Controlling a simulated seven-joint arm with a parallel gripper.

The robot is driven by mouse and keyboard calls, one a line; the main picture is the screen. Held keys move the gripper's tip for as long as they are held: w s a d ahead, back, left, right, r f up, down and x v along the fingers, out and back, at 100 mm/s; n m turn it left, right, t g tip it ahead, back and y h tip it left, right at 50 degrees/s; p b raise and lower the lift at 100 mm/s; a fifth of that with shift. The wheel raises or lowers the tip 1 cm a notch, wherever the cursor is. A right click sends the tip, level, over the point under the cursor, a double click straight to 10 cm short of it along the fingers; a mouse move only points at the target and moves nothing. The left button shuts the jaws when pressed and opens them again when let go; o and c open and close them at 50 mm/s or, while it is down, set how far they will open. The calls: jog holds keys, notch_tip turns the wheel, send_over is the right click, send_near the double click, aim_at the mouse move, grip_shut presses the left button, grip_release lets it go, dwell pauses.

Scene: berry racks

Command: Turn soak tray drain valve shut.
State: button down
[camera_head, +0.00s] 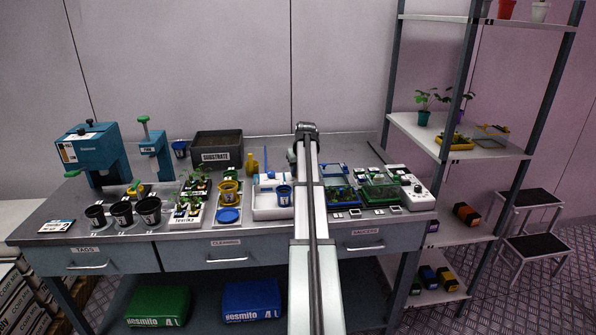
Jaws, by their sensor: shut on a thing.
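The white soak tray (262,212) appears to be the shallow white tray in the middle of the bench. A blue pot (284,196) stands in it, and my arm covers its right side. A small blue piece with a thin upright stem (268,174) shows at its back left. I cannot make out the drain valve or its position. My arm reaches up from the bottom and bends at the top, with a grey wrist part showing just left of it above the tray. My gripper's fingers are hidden behind the arm.
Blue and green lidded trays (380,190) and a white dial box (411,192) stand right. A substrate bin (217,146) is behind. A shelf rack is at right.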

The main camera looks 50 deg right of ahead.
jog(key=m+g+h, duration=0.1)
jog(key=m, duration=0.2)
jog(key=m+g, duration=0.1)
jog(key=m, duration=0.2)
jog(key=shift+w+a+h, duration=0.15)
jog(key=shift+h, duration=0.25)
jog(key=m+g, duration=0.1)
jog(key=m, duration=0.4)
jog(key=shift+w+g, duration=0.15)
jog(key=shift+g, duration=0.25)
jog(key=shift+m, duration=0.5)
jog(key=c, duration=0.9)
grip_release()
jog(key=v, duration=1.3)
jog(key=shift+w+a+r, duration=0.1)
jog(key=shift+a+r, duration=0.2)
jog(key=shift+r, duration=0.05)
